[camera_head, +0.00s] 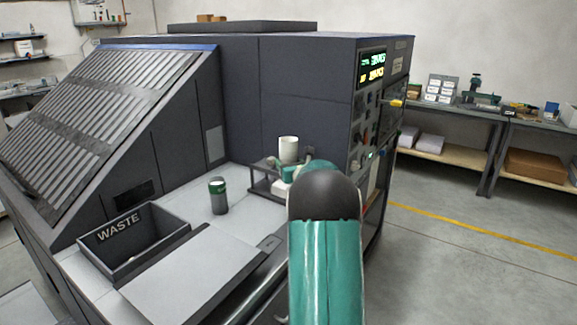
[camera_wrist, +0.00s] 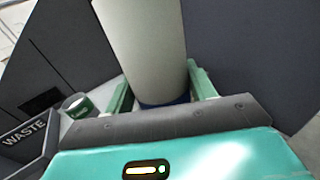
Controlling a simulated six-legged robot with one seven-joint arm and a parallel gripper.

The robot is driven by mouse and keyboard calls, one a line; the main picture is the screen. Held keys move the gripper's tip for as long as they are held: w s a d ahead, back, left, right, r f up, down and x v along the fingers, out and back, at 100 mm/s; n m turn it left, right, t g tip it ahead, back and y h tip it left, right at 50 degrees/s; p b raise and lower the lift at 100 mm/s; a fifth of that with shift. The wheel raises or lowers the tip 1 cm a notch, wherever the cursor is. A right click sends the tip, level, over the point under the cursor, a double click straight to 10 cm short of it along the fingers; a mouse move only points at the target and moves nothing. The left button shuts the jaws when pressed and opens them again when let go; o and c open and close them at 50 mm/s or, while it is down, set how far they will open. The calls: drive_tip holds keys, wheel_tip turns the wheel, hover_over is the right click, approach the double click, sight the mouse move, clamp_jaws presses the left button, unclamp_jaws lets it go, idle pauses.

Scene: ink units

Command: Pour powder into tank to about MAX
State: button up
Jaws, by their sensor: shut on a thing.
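My gripper (camera_head: 291,170) is shut on a white cylinder (camera_head: 289,147), which stands up from between the jaws. In the wrist view the white cylinder (camera_wrist: 145,45) fills the space between the two green fingers of my gripper (camera_wrist: 160,88), and a dark blue band shows at its lower end. Its contents are hidden. A small dark canister with a green band (camera_head: 218,196) stands upright on the grey worktop, left of and apart from my gripper. It also shows in the wrist view (camera_wrist: 78,106). I cannot tell any tank or MAX mark.
A dark open bin marked WASTE (camera_head: 115,262) sits at the worktop's left. A low dark stand (camera_head: 262,187) is close beside my gripper. A tall dark machine panel with a lit display (camera_head: 372,68) rises at the right. The worktop (camera_head: 195,228) around the canister is clear.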

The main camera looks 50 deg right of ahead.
drive_tip(key=shift+s+d+r, duration=0.1)
drive_tip(key=shift+s+r, duration=0.1)
drive_tip(key=shift+s+d, duration=0.1)
drive_tip(key=shift+d, duration=0.25)
drive_tip(key=s+d+r, duration=0.1)
drive_tip(key=s+d, duration=1.7)
drive_tip(key=d, duration=0.2)
drive_tip(key=s+d+f, duration=0.1)
drive_tip(key=s+d, duration=0.2)
drive_tip(key=s, duration=0.7)
drive_tip(key=s+d+f, duration=0.1)
drive_tip(key=s+d, duration=0.2)
drive_tip(key=s, duration=0.6)
drive_tip(key=s+d+f, duration=0.2)
drive_tip(key=s+d, duration=0.1)
drive_tip(key=s, duration=0.7)
drive_tip(key=w+a+g, duration=0.1)
drive_tip(key=w+a, duration=0.7)
drive_tip(key=w, duration=0.8)
drive_tip(key=w+a+g+y, duration=0.1)
drive_tip(key=w+a, duration=0.8)
drive_tip(key=w, duration=0.7)
drive_tip(key=w+a+g, duration=0.1)
drive_tip(key=w+a, duration=0.7)
drive_tip(key=w, duration=0.8)
drive_tip(key=shift+a+r+n+g+y, duration=0.15)
drive_tip(key=shift+a+n+g+y, duration=0.15)
drive_tip(key=shift+n, duration=0.1)
